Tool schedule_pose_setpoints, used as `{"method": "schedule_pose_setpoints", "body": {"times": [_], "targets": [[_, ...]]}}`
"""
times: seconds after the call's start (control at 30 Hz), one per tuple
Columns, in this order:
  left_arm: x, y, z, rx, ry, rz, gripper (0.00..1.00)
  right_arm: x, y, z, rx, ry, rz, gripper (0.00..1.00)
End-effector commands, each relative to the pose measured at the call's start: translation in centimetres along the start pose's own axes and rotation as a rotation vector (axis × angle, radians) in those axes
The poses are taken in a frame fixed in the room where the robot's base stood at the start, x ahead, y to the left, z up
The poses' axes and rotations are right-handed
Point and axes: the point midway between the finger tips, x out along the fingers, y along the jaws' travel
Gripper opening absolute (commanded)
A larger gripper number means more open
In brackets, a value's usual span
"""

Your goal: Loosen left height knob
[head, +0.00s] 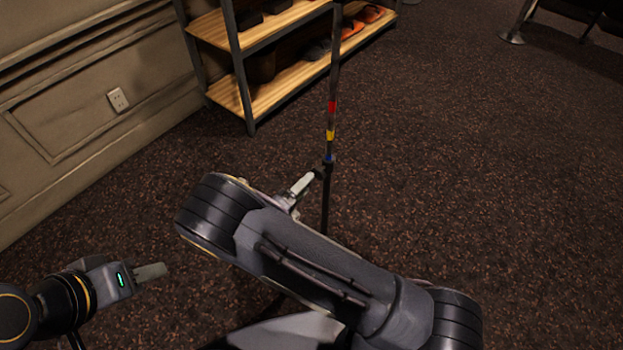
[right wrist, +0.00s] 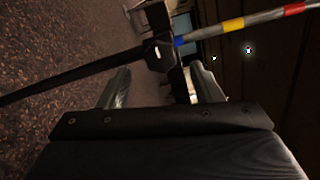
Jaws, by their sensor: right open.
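A thin upright stand pole (head: 334,70) carries red, yellow and blue bands. Its black lower tube (head: 325,205) runs down behind my right arm. A dark collar with the height knob (head: 321,171) sits just below the blue band. In the right wrist view the black collar (right wrist: 158,48) and the banded pole (right wrist: 240,25) cross the picture beyond the fingers. My right gripper (head: 301,184) is open beside the collar. In the wrist view its fingers (right wrist: 160,87) stand apart, with a dark part of the collar reaching between them. My left gripper (head: 150,272) is low at the left, away from the stand; its finger gap is not clear.
A wooden shelf rack (head: 285,80) with dark metal posts and shoes stands behind the pole. A panelled wall (head: 70,120) with a socket (head: 118,99) is at left. Dark carpet (head: 480,160) is clear at right. Metal furniture legs (head: 515,30) show at the far right.

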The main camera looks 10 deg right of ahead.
Motion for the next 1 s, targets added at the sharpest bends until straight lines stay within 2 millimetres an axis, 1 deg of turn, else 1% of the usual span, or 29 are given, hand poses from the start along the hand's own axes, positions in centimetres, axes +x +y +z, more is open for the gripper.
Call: {"method": "schedule_pose_setpoints", "body": {"times": [0.03,0.13,0.2,0.33,0.83,0.93,1.0], "targets": [[0.1,0.0,0.1,0.0,0.0,0.0,0.36,-0.9,0.1,0.0,0.0,-0.002,0.002,0.59],[0.1,-0.1,0.1,0.0,0.0,0.0,0.36,-2.1,0.1,0.0,0.001,-0.001,0.001,0.59],[0.2,-0.1,0.1,0.0,0.0,0.0,0.36,-2.7,0.1,0.0,0.0,-0.001,0.001,0.59],[0.2,-0.1,0.1,0.0,0.0,0.0,0.36,-3.1,0.0,0.0,0.0,0.0,0.0,0.59],[0.1,-0.1,0.1,0.0,0.0,0.0,0.36,-3.0,-0.1,-0.1,0.007,0.009,0.004,0.59],[-0.1,0.1,-0.1,0.0,0.0,0.0,0.36,-2.2,-1.3,-0.6,0.067,0.076,0.037,0.59],[-0.4,0.2,-0.2,0.0,0.0,0.0,0.36,-1.2,-2.9,-1.6,0.161,0.178,0.081,0.59]]}}
